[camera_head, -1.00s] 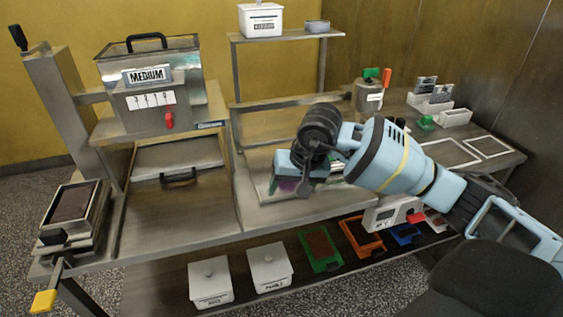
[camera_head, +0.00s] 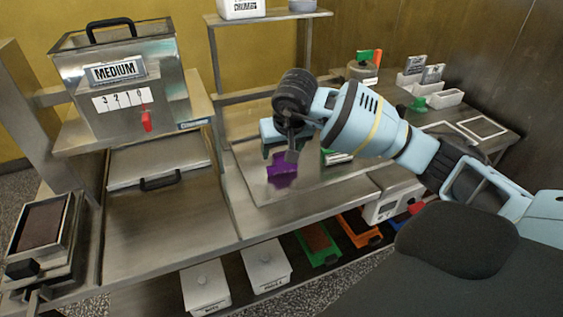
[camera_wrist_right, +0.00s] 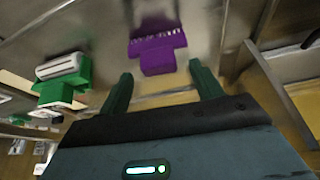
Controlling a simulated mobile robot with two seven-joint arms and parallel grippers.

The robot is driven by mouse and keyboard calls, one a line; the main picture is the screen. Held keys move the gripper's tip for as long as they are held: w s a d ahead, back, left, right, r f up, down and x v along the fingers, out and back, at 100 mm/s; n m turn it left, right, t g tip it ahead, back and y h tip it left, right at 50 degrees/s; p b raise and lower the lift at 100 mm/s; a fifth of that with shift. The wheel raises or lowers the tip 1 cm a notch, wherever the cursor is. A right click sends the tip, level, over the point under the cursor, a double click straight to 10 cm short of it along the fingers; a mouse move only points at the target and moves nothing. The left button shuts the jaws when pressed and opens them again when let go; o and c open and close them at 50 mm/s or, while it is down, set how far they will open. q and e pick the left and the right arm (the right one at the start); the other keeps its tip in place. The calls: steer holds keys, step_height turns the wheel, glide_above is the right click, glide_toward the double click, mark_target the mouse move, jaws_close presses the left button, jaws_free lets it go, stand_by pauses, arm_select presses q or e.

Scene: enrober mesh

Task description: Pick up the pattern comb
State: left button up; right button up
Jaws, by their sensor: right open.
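The pattern comb appears to be the purple toothed piece (camera_head: 282,172) lying on the steel worktop. In the right wrist view the purple piece (camera_wrist_right: 157,57) shows a row of teeth, just beyond my fingertips and roughly centred between them. My right gripper (camera_head: 280,150) is above it and partly overlaps it in the head view. Its two dark green fingers (camera_wrist_right: 163,82) are apart with nothing between them. My left gripper is not in view.
A green tool with a pale edge (camera_wrist_right: 64,74) lies beside the purple piece. The steel tank labelled MEDIUM (camera_head: 125,90) stands at left. White lidded tubs (camera_head: 265,268) and coloured trays (camera_head: 318,243) sit on the lower shelf. A raised shelf (camera_head: 268,17) stands behind.

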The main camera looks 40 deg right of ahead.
mark_target(280, 156)
steer(key=x, duration=0.5)
steer(key=shift+w+d, duration=0.1)
steer(key=shift+w, duration=0.1)
steer(key=c, duration=1.1)
